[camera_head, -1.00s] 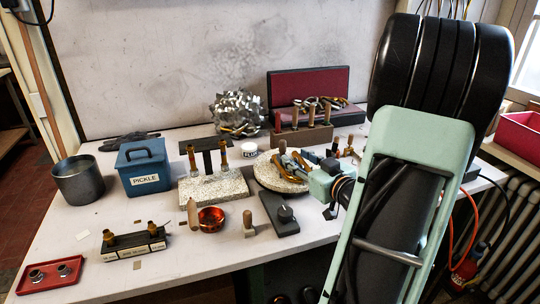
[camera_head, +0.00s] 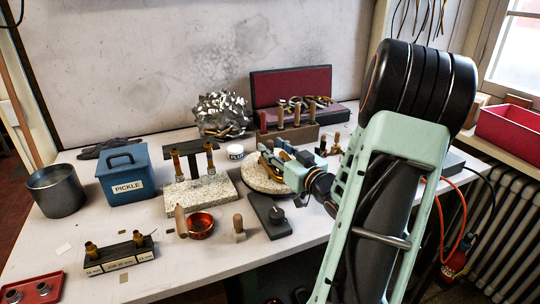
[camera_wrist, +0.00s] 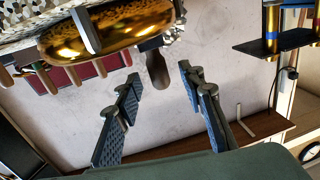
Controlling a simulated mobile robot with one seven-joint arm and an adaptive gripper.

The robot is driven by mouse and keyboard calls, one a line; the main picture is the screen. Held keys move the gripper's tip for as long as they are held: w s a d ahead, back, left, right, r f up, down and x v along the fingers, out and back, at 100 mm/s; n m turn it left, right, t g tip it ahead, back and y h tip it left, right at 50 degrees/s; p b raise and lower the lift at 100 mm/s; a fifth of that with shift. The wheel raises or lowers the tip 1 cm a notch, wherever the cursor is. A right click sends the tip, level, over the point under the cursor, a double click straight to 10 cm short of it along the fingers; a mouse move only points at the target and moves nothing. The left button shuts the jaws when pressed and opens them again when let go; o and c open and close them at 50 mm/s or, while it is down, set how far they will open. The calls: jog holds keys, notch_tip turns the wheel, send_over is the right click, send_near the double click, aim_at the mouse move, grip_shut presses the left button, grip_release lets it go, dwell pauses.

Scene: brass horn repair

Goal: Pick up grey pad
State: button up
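I cannot say for sure which thing is the grey pad. A crumpled dark grey cloth (camera_head: 108,147) lies at the back left, behind the blue box. My gripper (camera_head: 272,160) is over the round speckled disc (camera_head: 252,184) in the middle of the bench, well apart from both. In the wrist view my gripper (camera_wrist: 160,76) is open, with nothing between its fingers and a brass piece (camera_wrist: 110,32) near their tips.
A blue PICKLE box (camera_head: 125,180) and metal pot (camera_head: 55,192) stand left.

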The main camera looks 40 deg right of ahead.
jog(key=shift+w+d, duration=0.1)
jog(key=shift+w, duration=0.95)
grip_shut()
